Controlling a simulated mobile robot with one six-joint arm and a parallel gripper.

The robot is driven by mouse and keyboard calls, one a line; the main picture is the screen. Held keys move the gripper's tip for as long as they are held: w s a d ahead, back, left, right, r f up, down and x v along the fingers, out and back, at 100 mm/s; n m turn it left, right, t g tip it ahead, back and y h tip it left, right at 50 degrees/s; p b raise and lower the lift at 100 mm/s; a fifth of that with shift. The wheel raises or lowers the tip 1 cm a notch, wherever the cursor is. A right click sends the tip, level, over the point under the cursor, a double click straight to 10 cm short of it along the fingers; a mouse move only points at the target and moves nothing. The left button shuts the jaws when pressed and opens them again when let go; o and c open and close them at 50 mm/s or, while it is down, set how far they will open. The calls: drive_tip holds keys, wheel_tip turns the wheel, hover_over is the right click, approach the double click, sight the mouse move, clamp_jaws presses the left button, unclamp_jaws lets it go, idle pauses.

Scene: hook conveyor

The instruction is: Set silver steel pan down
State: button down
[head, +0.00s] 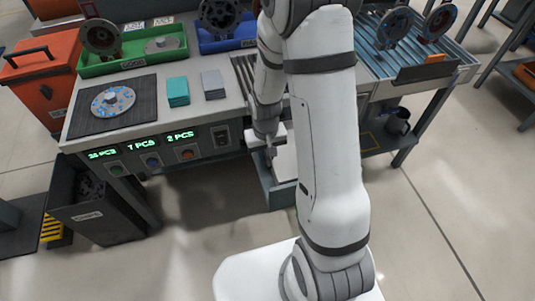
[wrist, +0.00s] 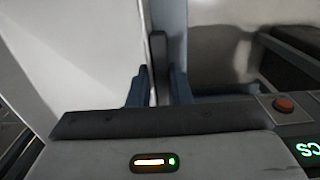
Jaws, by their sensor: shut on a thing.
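My gripper (head: 270,150) is low in front of the bench, partly hidden by my own arm. In the wrist view its two blue fingers (wrist: 158,88) are shut on a thin dark grey upright piece (wrist: 158,55). This piece seems to be part of the silver steel pan, seen edge-on; I cannot make out the rest of the pan. A pale flat panel (head: 286,160) shows beside the gripper, above a blue-grey open bin (head: 281,196). I cannot tell whether the held piece touches either of them.
The bench bears a dark mat (head: 88,122) with a speckled disc (head: 113,101), a green tray (head: 96,71), a blue tray (head: 213,48), and teal (head: 177,89) and grey (head: 213,84) blocks. A dark bin (head: 110,222) stands at left.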

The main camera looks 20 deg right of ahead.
drive_tip(key=shift+f, duration=0.1)
drive_tip(key=shift+f, duration=0.15)
drive_tip(key=c, duration=1.3)
unclamp_jaws()
wheel_tip(320, 180, up, 12)
drive_tip(key=p, duration=0.2)
drive_tip(key=s+r, duration=0.4)
drive_tip(key=s+r+t, duration=0.1)
drive_tip(key=s+r, duration=0.4)
drive_tip(key=s+r+t, duration=0.1)
drive_tip(key=s+r, duration=0.3)
drive_tip(key=shift+s+d+r, duration=0.25)
drive_tip(key=shift+s+d, duration=0.05)
